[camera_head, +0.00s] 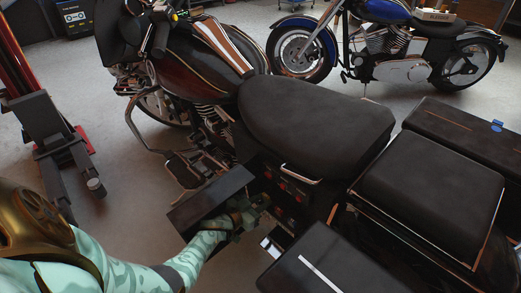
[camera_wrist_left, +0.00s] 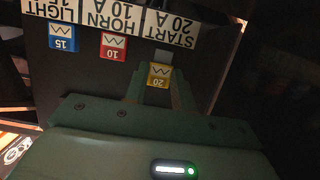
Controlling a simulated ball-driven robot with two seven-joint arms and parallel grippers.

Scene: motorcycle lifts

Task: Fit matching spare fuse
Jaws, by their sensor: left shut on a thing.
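My left gripper (camera_head: 262,203) is at the fuse panel (camera_head: 291,188) on the side of the near motorcycle, below its seat. In the left wrist view, the left gripper's narrow fingers (camera_wrist_left: 158,90) are shut on a yellow fuse (camera_wrist_left: 158,76) marked 20. The yellow fuse is by the upside-down START 20 A label (camera_wrist_left: 171,27); I cannot tell whether it is seated. A red fuse (camera_wrist_left: 113,46) marked 10 sits at the HORN 10 A label (camera_wrist_left: 112,15). A blue fuse (camera_wrist_left: 62,38) marked 15 sits at the LIGHT label (camera_wrist_left: 50,9). My right gripper is not in view.
A dark flat panel (camera_head: 210,197) is beside my left wrist. The motorcycle seat (camera_head: 315,120) overhangs the fuse panel, and dark cases (camera_head: 430,190) stand to the right. A red lift post (camera_head: 22,75) is at the left; a blue motorcycle (camera_head: 390,50) stands behind.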

